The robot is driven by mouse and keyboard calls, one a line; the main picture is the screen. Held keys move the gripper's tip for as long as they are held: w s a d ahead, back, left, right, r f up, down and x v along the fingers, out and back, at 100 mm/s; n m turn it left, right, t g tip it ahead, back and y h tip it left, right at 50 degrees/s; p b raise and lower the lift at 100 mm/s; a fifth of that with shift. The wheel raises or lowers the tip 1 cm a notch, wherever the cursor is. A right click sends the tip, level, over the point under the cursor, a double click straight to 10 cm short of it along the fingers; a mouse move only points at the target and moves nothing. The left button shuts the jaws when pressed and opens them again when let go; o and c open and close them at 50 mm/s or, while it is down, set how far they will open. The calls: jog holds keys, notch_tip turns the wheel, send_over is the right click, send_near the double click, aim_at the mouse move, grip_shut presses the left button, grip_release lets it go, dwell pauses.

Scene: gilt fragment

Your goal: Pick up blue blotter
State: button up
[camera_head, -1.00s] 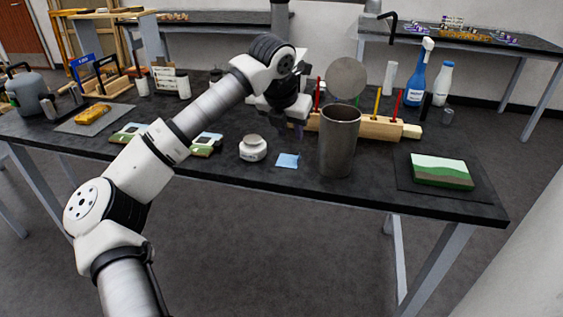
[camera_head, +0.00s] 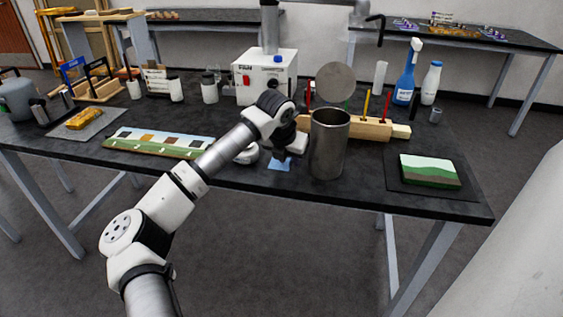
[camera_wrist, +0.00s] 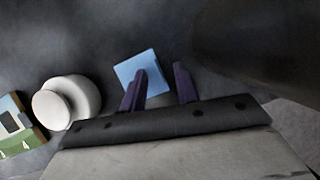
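The blue blotter (camera_head: 280,164) is a small flat light-blue square on the black table (camera_head: 355,197), near its front edge. It also shows in the wrist view (camera_wrist: 138,70), just past my fingertips. My gripper (camera_head: 283,153) is low over the blotter in the head view and partly hides it. In the wrist view my two dark purple fingers (camera_wrist: 160,73) stand apart with nothing held between them. The left finger overlaps the blotter; the right finger is to the right of it. I cannot tell whether the fingers touch it.
A metal cylinder (camera_head: 328,145) stands close to the right of the blotter. A white jar (camera_wrist: 82,97) sits to the left. A wooden block with coloured tools (camera_head: 370,128) lies behind, and a painted panel (camera_head: 155,142) lies farther left.

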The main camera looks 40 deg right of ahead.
grip_shut()
jog(key=shift+r, duration=0.1)
dwell(0.4)
